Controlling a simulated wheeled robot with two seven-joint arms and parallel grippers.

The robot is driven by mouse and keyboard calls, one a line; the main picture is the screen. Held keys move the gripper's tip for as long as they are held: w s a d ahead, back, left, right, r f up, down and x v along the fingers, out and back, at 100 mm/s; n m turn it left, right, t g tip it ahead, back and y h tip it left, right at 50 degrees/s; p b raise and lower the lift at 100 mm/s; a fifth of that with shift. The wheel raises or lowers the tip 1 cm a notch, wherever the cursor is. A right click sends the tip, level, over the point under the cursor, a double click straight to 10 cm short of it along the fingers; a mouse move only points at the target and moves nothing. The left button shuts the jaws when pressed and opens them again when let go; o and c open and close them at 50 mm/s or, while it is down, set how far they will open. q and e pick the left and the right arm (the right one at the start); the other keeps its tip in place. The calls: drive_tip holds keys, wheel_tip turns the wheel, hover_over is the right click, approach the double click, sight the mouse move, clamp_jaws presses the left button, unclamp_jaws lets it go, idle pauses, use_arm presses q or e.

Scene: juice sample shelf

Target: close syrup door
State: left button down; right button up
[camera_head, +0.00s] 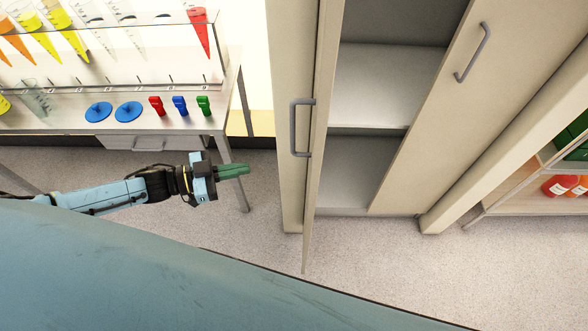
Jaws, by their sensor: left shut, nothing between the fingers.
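A tall beige cabinet has a left door (322,110) that stands open, swung out towards me and seen nearly edge-on. Its grey bar handle (294,128) is on the door's left side. Between the doors, the visible shelves (375,85) look empty. I cannot tell from any label which door is the syrup one. My left gripper (243,170) is shut and empty, left of the open door and apart from its handle. My right gripper is not in view.
At left, a table (60,123) holds a rack of coloured cones (199,32), blue discs (128,111) and small red, blue and green items (180,105). A shelf with red bottles (559,185) is at far right. Grey floor (250,240) is clear before the cabinet.

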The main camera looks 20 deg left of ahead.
use_arm(q)
drive_tip(key=s+d+r+m+g+h, duration=0.1)
drive_tip(key=s+r+m+g+h, duration=0.25)
drive_tip(key=s+r+g, duration=0.35)
drive_tip(key=w+d+r+t+p, duration=0.1)
drive_tip(key=w+d+r+p, duration=0.1)
drive_tip(key=d, duration=1.2)
drive_tip(key=shift+w+t+p, duration=0.4)
drive_tip(key=shift+w+p, duration=0.1)
drive_tip(key=shift+w, duration=0.5)
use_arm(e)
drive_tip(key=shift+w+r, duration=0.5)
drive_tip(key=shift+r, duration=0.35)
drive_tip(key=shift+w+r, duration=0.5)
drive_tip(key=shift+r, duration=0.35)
